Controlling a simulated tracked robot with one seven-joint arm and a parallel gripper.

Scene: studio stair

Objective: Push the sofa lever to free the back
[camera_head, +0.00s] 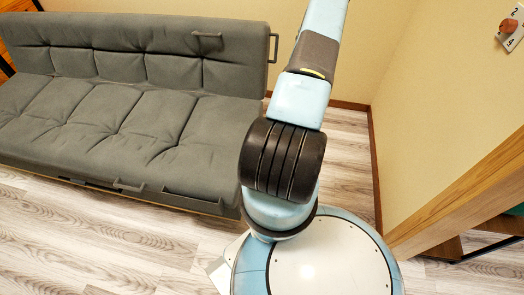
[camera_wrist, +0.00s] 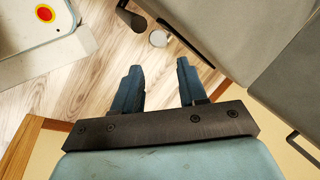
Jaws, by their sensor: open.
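The grey sofa (camera_head: 130,130) stands at the left in the head view, its back upright behind the seat. A dark looped handle (camera_head: 274,48) sticks out at the right end of the back. Another handle (camera_head: 207,35) is on the back's front face, and a third (camera_head: 129,186) is at the seat's front edge. I cannot tell which is the lever. My gripper (camera_wrist: 158,70) is open and empty above the floor in the wrist view, beside the sofa (camera_wrist: 280,75). A dark handle (camera_wrist: 303,148) shows at that view's right edge, apart from the fingers. The head view does not show my gripper.
Wooden floor (camera_head: 90,245) is clear in front of the sofa. A beige wall (camera_head: 440,90) and a wooden beam (camera_head: 460,195) stand at the right.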

